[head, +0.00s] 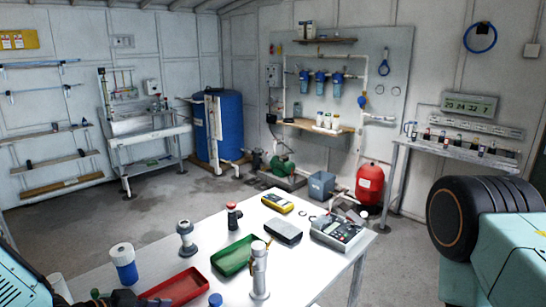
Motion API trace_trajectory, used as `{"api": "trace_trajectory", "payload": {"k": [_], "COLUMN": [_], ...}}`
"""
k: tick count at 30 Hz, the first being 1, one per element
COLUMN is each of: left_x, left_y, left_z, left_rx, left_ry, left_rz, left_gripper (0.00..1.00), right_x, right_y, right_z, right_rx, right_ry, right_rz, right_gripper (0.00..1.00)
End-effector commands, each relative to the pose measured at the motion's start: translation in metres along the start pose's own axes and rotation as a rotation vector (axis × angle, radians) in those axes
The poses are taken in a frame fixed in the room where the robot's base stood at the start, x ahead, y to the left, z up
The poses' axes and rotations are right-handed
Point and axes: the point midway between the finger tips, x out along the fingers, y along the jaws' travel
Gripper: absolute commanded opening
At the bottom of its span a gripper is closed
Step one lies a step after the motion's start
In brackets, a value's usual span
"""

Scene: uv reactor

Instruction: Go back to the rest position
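My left arm comes in at the bottom left corner. The dark parts of my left gripper (122,299) show at the bottom edge, beside the red tray (178,288) on the white table (215,218). The picture edge cuts the gripper off, so I cannot tell whether its fingers are open or shut, or whether they touch anything. A large teal and black part of my own body fills the right side. My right gripper is not in view.
A green tray (236,256), a silver cylinder (259,272), a blue-and-white canister (124,263), a grey fitting (186,239), a red-topped valve (233,215), a yellow meter (277,203), a dark case (283,231) and a control box (338,232) stand on the table.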

Motion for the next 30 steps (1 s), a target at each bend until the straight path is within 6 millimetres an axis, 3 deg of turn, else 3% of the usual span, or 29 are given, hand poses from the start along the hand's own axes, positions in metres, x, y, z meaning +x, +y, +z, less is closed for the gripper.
{"api": "trace_trajectory", "payload": {"k": [7, 17, 23, 26, 30], "left_x": [0.001, 0.009, 0.006, -0.002, -0.028], "left_y": [0.000, 0.040, 0.073, 0.097, 0.138], "left_z": [0.000, 0.050, 0.096, 0.130, 0.189], "left_rx": [0.000, -0.167, -0.296, -0.382, -0.510], "left_ry": [0.000, -0.141, -0.275, -0.377, -0.563], "left_rz": [0.000, -0.001, -0.021, -0.047, -0.117], "left_gripper": [0.33, 0.33, 0.33, 0.33, 0.33], "right_x": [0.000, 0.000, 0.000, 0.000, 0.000], "right_y": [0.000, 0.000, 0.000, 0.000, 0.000], "right_z": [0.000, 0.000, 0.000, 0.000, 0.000], "right_rx": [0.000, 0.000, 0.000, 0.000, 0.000], "right_ry": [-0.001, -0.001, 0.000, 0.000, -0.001], "right_rz": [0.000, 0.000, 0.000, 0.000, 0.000], "right_gripper": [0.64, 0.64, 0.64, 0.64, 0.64]}}
